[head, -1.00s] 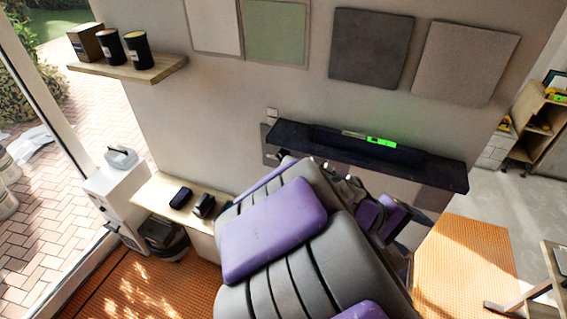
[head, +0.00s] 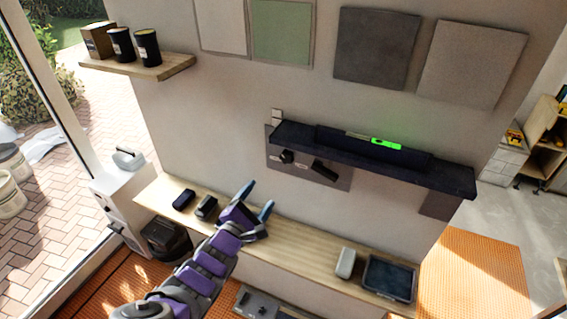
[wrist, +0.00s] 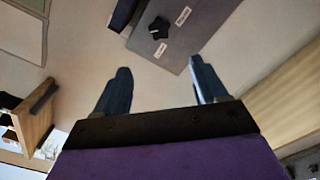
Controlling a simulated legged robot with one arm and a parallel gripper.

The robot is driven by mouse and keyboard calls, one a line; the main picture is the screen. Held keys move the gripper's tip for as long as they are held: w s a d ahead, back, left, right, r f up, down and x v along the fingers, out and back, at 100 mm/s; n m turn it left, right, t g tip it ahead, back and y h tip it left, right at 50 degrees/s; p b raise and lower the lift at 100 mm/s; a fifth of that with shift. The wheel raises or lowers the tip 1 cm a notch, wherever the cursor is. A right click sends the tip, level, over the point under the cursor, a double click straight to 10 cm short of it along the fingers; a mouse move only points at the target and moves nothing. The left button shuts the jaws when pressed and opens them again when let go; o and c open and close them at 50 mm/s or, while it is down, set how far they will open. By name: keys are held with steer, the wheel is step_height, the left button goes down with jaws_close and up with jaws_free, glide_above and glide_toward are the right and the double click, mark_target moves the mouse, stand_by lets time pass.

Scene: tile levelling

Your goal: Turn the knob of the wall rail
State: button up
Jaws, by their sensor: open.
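The dark wall rail (head: 455,180) runs along the wall, with a green-lit level (head: 386,143) on it. Under its left part is a grey plate (head: 340,181) with a small black knob (head: 286,156) and a black handle-like piece (head: 324,170). The wrist view shows the black knob (wrist: 159,27) on the grey plate, beside small white labels. My gripper (head: 259,200) is open and empty, below and left of the knob, above the wooden bench. In the wrist view my gripper's blue fingers (wrist: 157,85) are apart, with the knob beyond them.
A wooden bench (head: 300,240) along the wall carries two dark items at left, a pale box (head: 346,263) and a dark tray (head: 388,278) at right. A wooden shelf (head: 150,69) with candles is at upper left. Wall panels (head: 375,47) hang above the rail.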

mark_target(285, 159)
steer(key=p+x, duration=0.3)
steer(key=x, duration=1.2)
steer(key=shift+w+f, duration=0.1)
steer(key=shift+w, duration=0.3)
steer(key=shift+w+d, duration=0.2)
steer(key=shift+w, duration=0.05)
steer(key=shift+c, duration=0.4)
steer(key=c, duration=1)
steer(key=shift+n, duration=2.4)
steer(key=o, duration=1.1)
